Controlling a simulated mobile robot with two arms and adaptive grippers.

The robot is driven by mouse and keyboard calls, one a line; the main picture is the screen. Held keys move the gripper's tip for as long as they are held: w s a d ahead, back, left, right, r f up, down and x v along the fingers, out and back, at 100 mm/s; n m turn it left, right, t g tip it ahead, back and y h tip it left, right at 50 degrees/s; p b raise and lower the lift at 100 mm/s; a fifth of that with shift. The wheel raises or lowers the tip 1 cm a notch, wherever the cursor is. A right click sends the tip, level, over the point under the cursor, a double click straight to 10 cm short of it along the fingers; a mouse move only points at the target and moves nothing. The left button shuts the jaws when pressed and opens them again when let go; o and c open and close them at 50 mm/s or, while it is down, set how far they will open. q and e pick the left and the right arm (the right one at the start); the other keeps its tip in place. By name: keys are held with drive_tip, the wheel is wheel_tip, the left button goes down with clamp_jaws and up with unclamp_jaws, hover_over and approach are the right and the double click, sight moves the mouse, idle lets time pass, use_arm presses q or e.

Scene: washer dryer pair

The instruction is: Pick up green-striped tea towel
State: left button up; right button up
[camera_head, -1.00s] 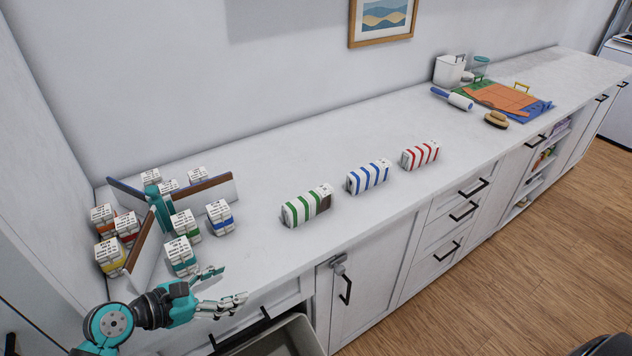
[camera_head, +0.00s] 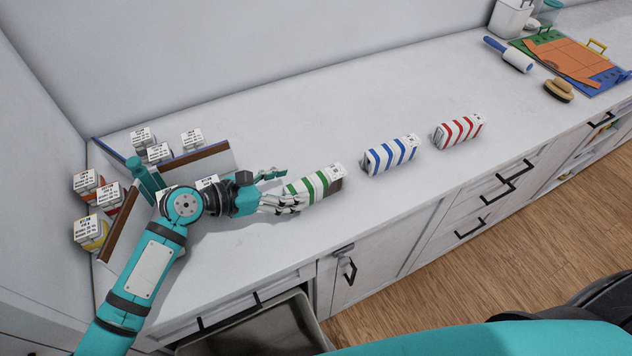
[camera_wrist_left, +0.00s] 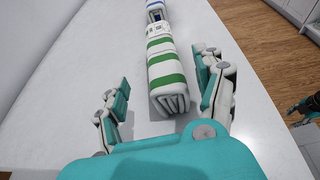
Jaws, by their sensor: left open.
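The green-striped tea towel (camera_head: 316,187) is a white folded roll with green bands, lying on the white countertop. It also shows in the left wrist view (camera_wrist_left: 166,77), its folded near end facing my gripper. My left gripper (camera_head: 284,188) is open at the left end of this towel. In the left wrist view the fingers (camera_wrist_left: 160,92) stand apart, one on each side of the towel's near end, with a gap at the left finger. The right finger is close to the towel; I cannot tell if it touches. My right gripper's fingers do not show clearly.
A blue-striped towel (camera_head: 391,155) and a red-striped towel (camera_head: 459,131) lie in a row to the right. Several labelled boxes and a divider (camera_head: 207,162) stand at left. A lint roller (camera_head: 509,55) and brush (camera_head: 559,90) lie farther right. An open grey bin (camera_head: 262,335) is below.

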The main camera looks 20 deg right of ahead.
sight(311, 184)
use_arm(q)
drive_tip(key=shift+w+d+f, duration=0.15)
drive_tip(key=shift+d, duration=0.25)
drive_tip(key=x, duration=0.1)
drive_tip(key=p+x, duration=0.1)
drive_tip(key=shift+d+f, duration=0.15)
drive_tip(key=shift+d, duration=0.3)
drive_tip(key=shift+d+f, duration=0.2)
drive_tip(key=shift+d, duration=0.3)
drive_tip(key=shift+d+f, duration=0.25)
drive_tip(key=shift+d, duration=0.2)
drive_tip(key=shift+w+d+f, duration=0.1)
drive_tip(key=shift+d+f, duration=0.05)
drive_tip(key=c, duration=1.3)
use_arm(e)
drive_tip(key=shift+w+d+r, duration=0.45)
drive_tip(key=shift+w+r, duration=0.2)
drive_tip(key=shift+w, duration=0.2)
